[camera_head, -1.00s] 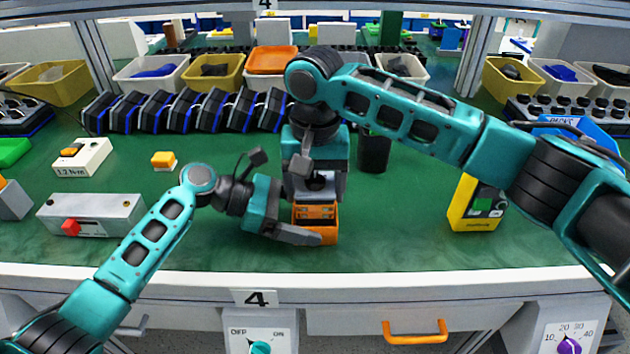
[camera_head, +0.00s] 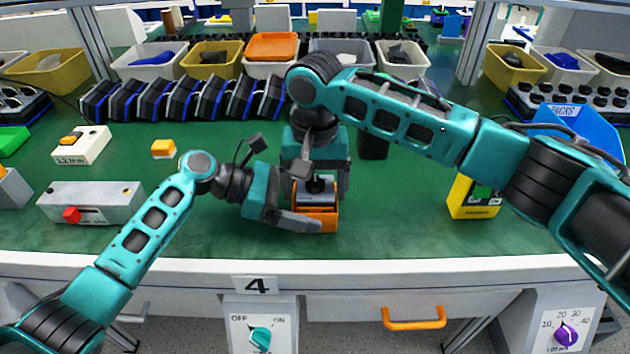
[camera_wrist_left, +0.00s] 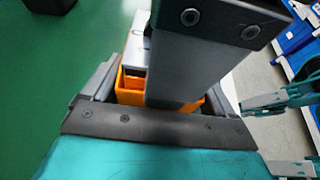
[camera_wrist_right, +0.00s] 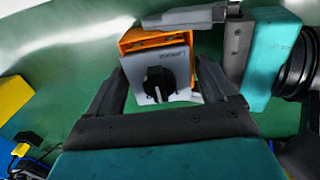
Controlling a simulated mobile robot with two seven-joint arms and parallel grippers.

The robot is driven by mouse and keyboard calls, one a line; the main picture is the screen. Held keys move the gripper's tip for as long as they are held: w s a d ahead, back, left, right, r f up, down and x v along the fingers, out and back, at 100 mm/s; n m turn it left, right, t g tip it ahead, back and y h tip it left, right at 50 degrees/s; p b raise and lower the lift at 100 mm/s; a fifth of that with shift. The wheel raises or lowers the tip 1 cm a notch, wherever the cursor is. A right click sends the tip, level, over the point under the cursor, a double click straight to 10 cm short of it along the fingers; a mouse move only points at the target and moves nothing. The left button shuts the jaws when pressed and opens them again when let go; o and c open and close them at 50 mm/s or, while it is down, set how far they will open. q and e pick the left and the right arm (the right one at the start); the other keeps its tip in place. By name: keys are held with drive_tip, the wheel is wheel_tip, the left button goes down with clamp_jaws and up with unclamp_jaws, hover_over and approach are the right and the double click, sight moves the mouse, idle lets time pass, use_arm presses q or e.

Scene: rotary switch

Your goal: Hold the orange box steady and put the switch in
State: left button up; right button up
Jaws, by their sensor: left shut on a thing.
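The orange box (camera_head: 318,225) stands on the green bench top in the middle of the head view. My left gripper (camera_head: 306,222) is shut on it from the left and front. The grey switch (camera_head: 314,199) with a black knob sits at the box's open top. In the right wrist view the switch's grey face (camera_wrist_right: 176,61) points at the camera, with orange box (camera_wrist_right: 143,38) showing past its edges. My right gripper (camera_wrist_right: 160,75) comes from above, with one finger close along each side of the switch. Whether those fingers press it, and whether it is fully seated, I cannot tell.
A yellow device (camera_head: 472,198) stands to the right. A grey box with a red button (camera_head: 98,203) and a small yellow-orange block (camera_head: 163,149) lie to the left. A row of black-and-blue units (camera_head: 185,102) and bins line the back. The front bench is mostly clear.

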drive_tip(key=shift+o, duration=1.2)
use_arm(q)
drive_tip(key=o, duration=0.8)
drive_tip(key=shift+o, duration=0.2)
use_arm(e)
wheel_tip(320, 180, up, 12)
use_arm(q)
drive_tip(key=shift+a, duration=0.1)
drive_tip(key=v, duration=1.2)
